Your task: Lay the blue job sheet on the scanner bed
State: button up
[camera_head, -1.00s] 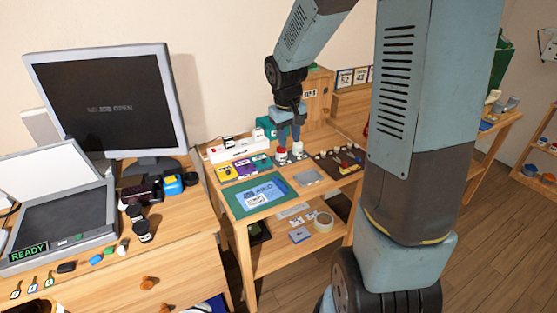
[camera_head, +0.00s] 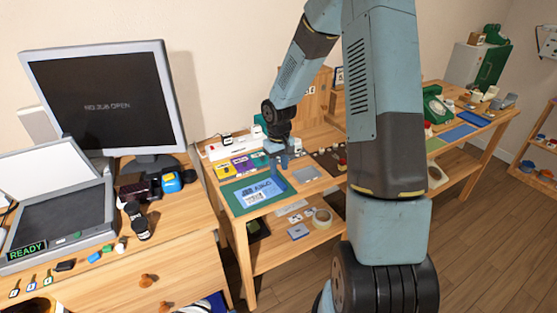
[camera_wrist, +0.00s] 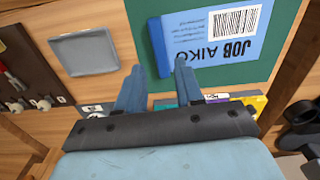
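The blue job sheet (camera_head: 262,190) lies flat on a green mat (camera_head: 238,208) on the middle table. In the wrist view the sheet (camera_wrist: 210,42) shows "JOB AIKO" and a barcode, with a darker blue strip along its left edge. My gripper (camera_head: 281,162) is low over the table, just behind the sheet. In the wrist view my gripper (camera_wrist: 159,72) is open and empty, its fingertips near the sheet's strip end. I cannot tell whether they touch anything. The scanner, lid up, is at the left; its dark bed (camera_head: 62,218) is bare and its display reads READY.
A monitor (camera_head: 105,100) stands behind the scanner. Dark jars (camera_head: 137,222) and small coloured pieces sit beside the bed. A grey square tray (camera_wrist: 84,52) lies beside the mat. Coloured boxes (camera_head: 235,165) line the table behind it. A tape roll (camera_head: 321,217) is on the lower shelf.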

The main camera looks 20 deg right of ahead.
aim_at(279, 180)
jog(key=shift+f, duration=2.95)
jog(key=shift+c, duration=0.4)
jog(key=shift+s, duration=0.1)
jog(key=c, duration=0.5)
jog(key=shift+d, duration=0.1)
grip_shut()
jog(key=shift+r, duration=0.1)
jog(key=shift+r, duration=2.4)
